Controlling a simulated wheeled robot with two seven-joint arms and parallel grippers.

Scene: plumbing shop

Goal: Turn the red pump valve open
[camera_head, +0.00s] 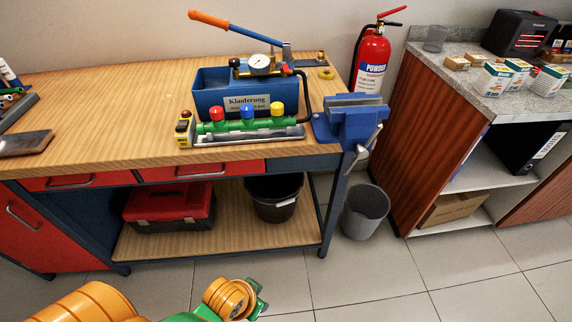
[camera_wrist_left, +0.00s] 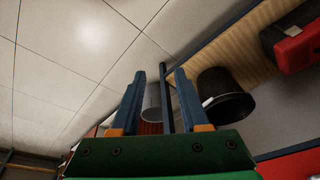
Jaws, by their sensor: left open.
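A blue test pump (camera_head: 221,92) with a pressure gauge (camera_head: 260,64) and an orange-handled lever (camera_head: 235,26) stands on the wooden workbench. A small red part (camera_head: 287,70) shows beside the gauge. In the head view my left arm is low, in front of the bench and away from the pump.
A blue vise (camera_head: 350,120) is at the bench's right corner. A yellow device (camera_head: 184,129) sits left of the manifold. A black bucket (camera_head: 274,199) and a red toolbox (camera_head: 170,205) are on the lower shelf. A grey bin (camera_head: 365,212) stands on the floor. Floor right of my arm is clear.

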